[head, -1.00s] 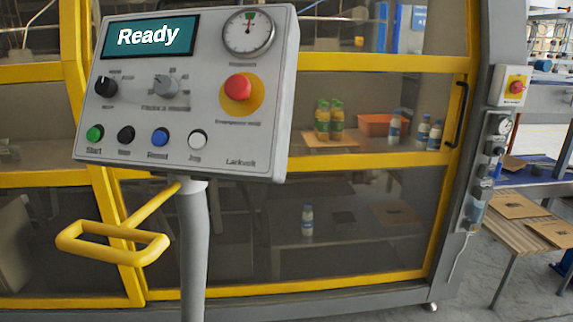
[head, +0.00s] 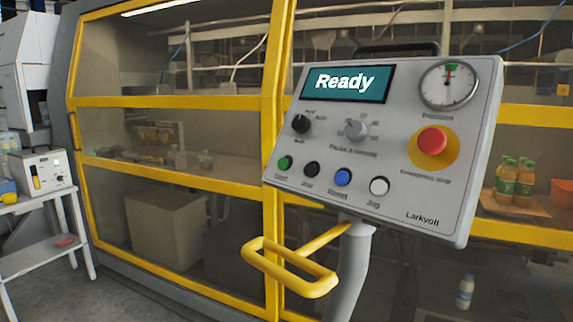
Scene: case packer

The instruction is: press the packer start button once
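The packer's grey control panel (head: 400,188) stands tilted on a post in the middle right of the head view. Its screen (head: 347,82) reads "Ready". The green start button (head: 284,163) is at the left end of the lower button row. Beside it are a black button (head: 311,170), a blue button (head: 343,177) and a white button (head: 379,186). A red emergency stop (head: 432,141) on a yellow disc sits at the right. Nothing covers the start button. Neither of my grippers shows in this view.
A yellow handle (head: 288,268) juts out below the panel. The packer's yellow-framed case (head: 181,103) with clear panes stands behind. A white table (head: 42,203) with a small device (head: 42,171) is at far left. The grey floor at lower left is partly free.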

